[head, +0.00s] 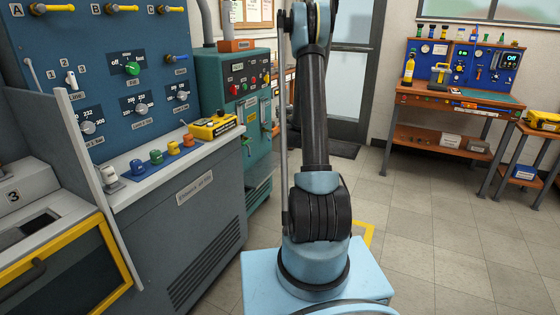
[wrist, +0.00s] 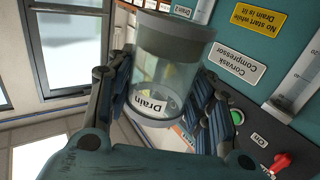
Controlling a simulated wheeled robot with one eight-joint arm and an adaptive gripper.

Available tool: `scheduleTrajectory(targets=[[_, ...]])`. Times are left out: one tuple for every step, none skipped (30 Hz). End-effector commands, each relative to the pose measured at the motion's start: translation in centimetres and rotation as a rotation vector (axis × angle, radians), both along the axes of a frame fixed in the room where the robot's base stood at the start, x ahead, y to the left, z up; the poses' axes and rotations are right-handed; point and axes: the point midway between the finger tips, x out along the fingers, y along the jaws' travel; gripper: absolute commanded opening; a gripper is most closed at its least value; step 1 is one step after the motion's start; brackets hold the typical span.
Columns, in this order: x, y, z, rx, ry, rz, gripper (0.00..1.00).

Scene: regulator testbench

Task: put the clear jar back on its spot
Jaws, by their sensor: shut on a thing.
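In the wrist view a clear jar (wrist: 168,75) with a grey upper band and a "Drain" label is between the fingers of my gripper (wrist: 165,105). The gripper is shut on it, with one finger on each side. In the head view my arm rises out of the top of the picture, so the gripper and jar are not seen there. The jar's spot cannot be made out.
The compressor cabinet (head: 245,110) stands beside the blue testbench (head: 60,40). Its panel has a red knob (wrist: 280,160) and a clear gauge tube (wrist: 300,75). A yellow device (head: 212,127) and several coloured knobs sit on the bench ledge. The floor to the right is clear, before a workbench (head: 455,100).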

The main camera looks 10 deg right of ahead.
Motion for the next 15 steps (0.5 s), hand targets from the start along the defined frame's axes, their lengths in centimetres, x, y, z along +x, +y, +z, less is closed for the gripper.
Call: scheduleTrajectory(targets=[[0.0,0.1,0.0,0.000,0.000,0.001,0.19],[0.0,0.1,0.0,0.000,0.000,0.001,0.19],[0.0,0.1,0.0,0.000,0.000,0.001,0.19],[0.0,0.2,0.0,0.000,0.000,0.002,0.19],[0.0,0.3,0.0,0.000,0.000,0.002,0.19],[0.0,0.3,0.0,0.000,0.000,0.003,0.19],[0.0,0.3,0.0,0.000,0.000,0.003,0.19],[0.0,0.3,0.0,0.000,0.000,0.003,0.19],[0.0,0.3,0.0,0.000,0.000,0.003,0.19],[0.1,0.3,-0.1,0.000,0.000,0.004,0.19],[0.2,0.3,-0.1,0.000,0.000,0.006,0.19],[0.3,0.3,-0.3,0.000,0.000,0.011,0.19],[0.5,0.3,-0.4,0.000,-0.001,0.017,0.19],[0.7,0.3,-0.6,-0.001,-0.001,0.024,0.19],[1.2,0.4,-1.0,-0.001,-0.001,0.038,0.19]])
